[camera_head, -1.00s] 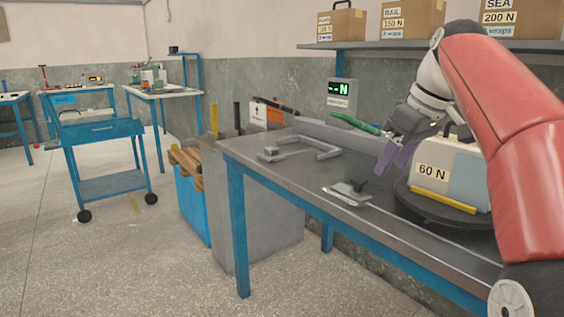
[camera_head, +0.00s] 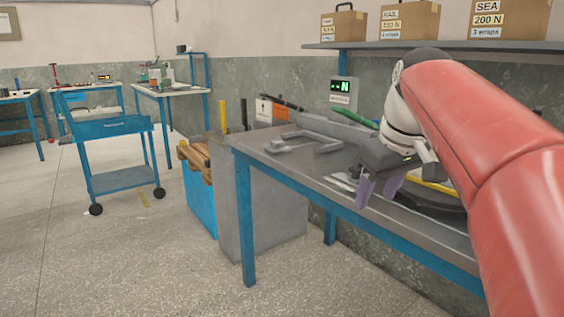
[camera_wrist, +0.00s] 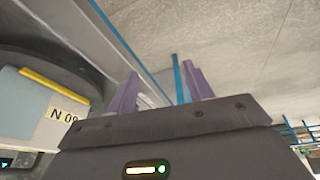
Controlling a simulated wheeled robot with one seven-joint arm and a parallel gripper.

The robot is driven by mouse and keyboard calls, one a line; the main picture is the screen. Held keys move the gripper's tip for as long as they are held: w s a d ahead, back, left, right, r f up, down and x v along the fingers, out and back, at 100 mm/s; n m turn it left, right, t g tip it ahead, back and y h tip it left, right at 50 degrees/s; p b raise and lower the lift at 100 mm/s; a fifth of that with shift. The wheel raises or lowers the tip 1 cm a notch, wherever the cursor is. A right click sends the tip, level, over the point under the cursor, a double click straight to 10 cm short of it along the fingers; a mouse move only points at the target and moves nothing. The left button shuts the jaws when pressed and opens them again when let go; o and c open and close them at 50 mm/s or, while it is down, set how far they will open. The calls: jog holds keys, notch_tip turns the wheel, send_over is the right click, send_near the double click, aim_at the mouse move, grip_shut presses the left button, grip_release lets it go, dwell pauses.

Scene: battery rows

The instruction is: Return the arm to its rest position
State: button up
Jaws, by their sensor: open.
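My gripper (camera_head: 377,191) has purple fingers spread apart with nothing between them. In the head view it hangs over the front edge of the grey workbench (camera_head: 262,150), in front of the round dark turntable (camera_head: 428,199). My red arm reaches in from the right and hides most of the turntable and what stands on it. In the wrist view the open purple fingers (camera_wrist: 160,92) point past the bench edge towards the floor.
A green-handled tool (camera_head: 354,117) and a grey bracket frame (camera_head: 303,141) lie on the bench. A shelf (camera_head: 440,45) with labelled cardboard boxes is above. A blue cart (camera_head: 122,178) stands at left. Open floor lies in front of the bench.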

jog(key=s+a+f+m+t+h, duration=0.1)
jog(key=s+f+m, duration=0.4)
jog(key=s+f, duration=1.3)
notch_tip(320, 180, down, 3)
jog(key=shift+r+t, duration=0.15)
jog(key=shift+t, duration=0.35)
